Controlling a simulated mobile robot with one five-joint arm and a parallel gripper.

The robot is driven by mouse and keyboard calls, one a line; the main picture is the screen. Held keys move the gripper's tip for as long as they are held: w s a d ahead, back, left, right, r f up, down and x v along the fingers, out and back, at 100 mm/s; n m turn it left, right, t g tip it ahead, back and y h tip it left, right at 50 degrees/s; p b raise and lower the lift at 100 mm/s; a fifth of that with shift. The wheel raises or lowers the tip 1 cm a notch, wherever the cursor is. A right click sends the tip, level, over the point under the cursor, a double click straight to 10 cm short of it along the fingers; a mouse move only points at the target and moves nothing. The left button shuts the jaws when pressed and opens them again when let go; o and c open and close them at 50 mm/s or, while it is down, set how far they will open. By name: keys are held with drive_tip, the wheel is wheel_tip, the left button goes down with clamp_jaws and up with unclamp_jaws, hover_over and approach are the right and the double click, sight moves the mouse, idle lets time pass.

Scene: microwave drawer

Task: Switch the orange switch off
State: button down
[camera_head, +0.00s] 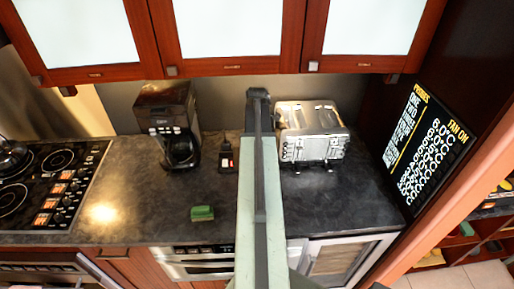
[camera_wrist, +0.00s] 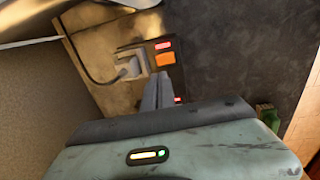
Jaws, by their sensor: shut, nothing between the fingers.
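In the wrist view an orange switch (camera_wrist: 165,59) sits on a plate, just below a red lit switch (camera_wrist: 163,45) and right of a plug with a grey cord (camera_wrist: 128,68). My gripper (camera_wrist: 162,76) is shut and empty. Its tips appear close below the orange switch; I cannot tell whether they touch it. In the head view a small black unit with a red part (camera_head: 226,160) stands on the counter left of my arm; whether it holds the orange switch is unclear.
A coffee maker (camera_head: 170,125) stands left of my arm and a toaster (camera_head: 311,133) right, on the dark counter (camera_head: 135,205). A green block (camera_head: 202,213) lies near the front edge. Cabinets (camera_head: 230,40) hang above. A stovetop (camera_head: 45,180) is at left.

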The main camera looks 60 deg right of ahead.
drive_tip(key=f+b, duration=0.5)
drive_tip(key=f, duration=0.1)
drive_tip(key=d+f+b, duration=0.1)
drive_tip(key=f+b, duration=0.2)
drive_tip(key=shift+w+f+b, duration=0.15)
drive_tip(key=shift+w+b, duration=0.15)
drive_tip(key=shift+w, duration=0.05)
